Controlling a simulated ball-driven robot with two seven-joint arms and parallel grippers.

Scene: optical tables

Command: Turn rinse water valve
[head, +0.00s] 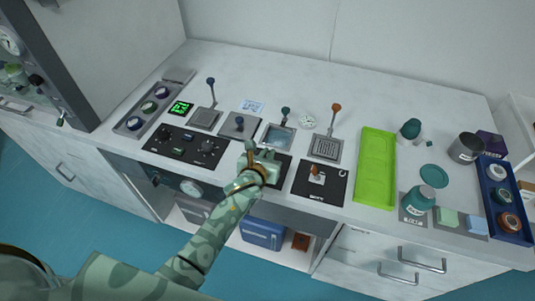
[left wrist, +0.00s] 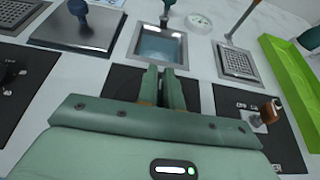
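My left gripper (head: 250,151) is over the middle black panel (head: 280,167) on the white counter. In the left wrist view its two fingers (left wrist: 166,87) are close together and look shut, with nothing visible between them. The hand hides most of that panel, so any valve on it cannot be seen. Just beyond the fingertips is a small water-filled basin (head: 278,136) with a teal-knobbed handle (head: 285,112) at its back. A copper-coloured knob (head: 316,171) stands on the black panel to the right. My right gripper is not in view.
A grate (head: 325,149) with an orange-tipped lever (head: 335,108) and a green tray (head: 376,168) lie to the right. A black control panel (head: 185,146) and a grey plate with a blue knob (head: 239,122) lie to the left. The counter's back is mostly clear.

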